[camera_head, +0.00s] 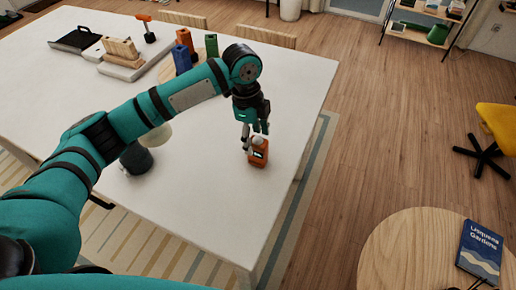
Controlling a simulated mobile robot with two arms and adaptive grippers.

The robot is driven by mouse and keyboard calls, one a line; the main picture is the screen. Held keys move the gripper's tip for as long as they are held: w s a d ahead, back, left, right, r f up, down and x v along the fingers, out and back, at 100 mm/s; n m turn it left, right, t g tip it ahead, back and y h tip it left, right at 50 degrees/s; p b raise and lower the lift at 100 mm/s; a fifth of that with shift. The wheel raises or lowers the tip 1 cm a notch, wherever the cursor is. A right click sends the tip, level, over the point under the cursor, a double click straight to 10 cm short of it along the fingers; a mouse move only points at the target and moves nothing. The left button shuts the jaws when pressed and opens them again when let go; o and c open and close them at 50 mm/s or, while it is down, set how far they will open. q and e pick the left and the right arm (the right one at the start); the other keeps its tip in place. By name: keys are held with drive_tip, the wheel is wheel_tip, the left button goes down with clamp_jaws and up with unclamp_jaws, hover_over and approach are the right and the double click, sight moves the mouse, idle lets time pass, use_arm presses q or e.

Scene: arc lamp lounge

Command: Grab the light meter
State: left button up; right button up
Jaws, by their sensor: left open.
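The light meter (259,156) looks like a small orange device with a pale dome on top and a dark label on its front. It stands on the white table (205,200) close to the right edge. My left gripper (254,137) points down at its top, with open fingers around or just beside the dome. I cannot tell whether the fingers touch it. My right gripper does not show.
A dark mug-like object (136,158) stands behind my left arm. Several coloured blocks, including a blue one (181,60), stand further back. A round wooden table (405,250) holds a blue book (480,252). The white table's front is clear.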

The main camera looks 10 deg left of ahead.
sight(259, 151)
use_arm(q)
drive_tip(key=f+p, duration=0.1)
drive_tip(key=f, duration=0.1)
drive_tip(key=d+f+p, duration=0.1)
drive_tip(key=f, duration=0.2)
drive_tip(key=shift+d+f, duration=0.1)
drive_tip(key=shift+d, duration=0.05)
drive_tip(key=shift+f, duration=0.35)
drive_tip(key=shift+c, duration=0.4)
drive_tip(key=shift+r, duration=0.1)
clamp_jaws()
